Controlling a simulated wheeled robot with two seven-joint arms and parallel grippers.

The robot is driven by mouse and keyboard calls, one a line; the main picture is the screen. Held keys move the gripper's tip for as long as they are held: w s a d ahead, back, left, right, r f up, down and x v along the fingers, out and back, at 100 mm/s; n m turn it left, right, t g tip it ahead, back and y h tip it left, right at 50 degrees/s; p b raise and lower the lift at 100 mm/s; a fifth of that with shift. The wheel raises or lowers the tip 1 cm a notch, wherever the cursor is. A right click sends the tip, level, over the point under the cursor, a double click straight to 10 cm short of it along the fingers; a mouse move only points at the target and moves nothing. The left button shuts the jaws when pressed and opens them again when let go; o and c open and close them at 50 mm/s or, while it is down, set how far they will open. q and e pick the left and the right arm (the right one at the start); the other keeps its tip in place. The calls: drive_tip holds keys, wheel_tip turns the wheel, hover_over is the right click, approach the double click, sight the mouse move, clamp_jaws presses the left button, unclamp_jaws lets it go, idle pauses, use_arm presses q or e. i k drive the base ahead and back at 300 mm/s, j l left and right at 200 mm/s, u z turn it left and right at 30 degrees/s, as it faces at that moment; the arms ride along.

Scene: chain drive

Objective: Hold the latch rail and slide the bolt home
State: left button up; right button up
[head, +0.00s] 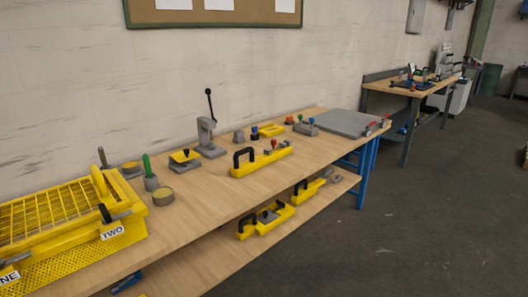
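A long yellow rail with a black loop handle at its left end, seemingly the latch rail (262,164), lies on the wooden workbench near its front edge. A small grey part with a red knob, possibly the bolt (274,149), sits on the right half of the rail. It is too small to tell how far the bolt has slid. Neither of my grippers is in the head view, and nothing touches the rail.
On the workbench (200,200), a yellow mesh basket (60,215) stands left, a grey lever press (209,138) behind, and a grey plate (345,123) right. Similar yellow parts (265,220) lie on the lower shelf. Floor (400,230) is clear at right.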

sight(273, 141)
drive_tip(key=i, duration=0.55)
drive_tip(key=i+l+u, duration=0.1)
drive_tip(key=u, duration=0.25)
drive_tip(key=i+l+u, duration=0.2)
drive_tip(key=u, duration=0.15)
drive_tip(key=i+l+u, duration=0.15)
drive_tip(key=u, duration=0.25)
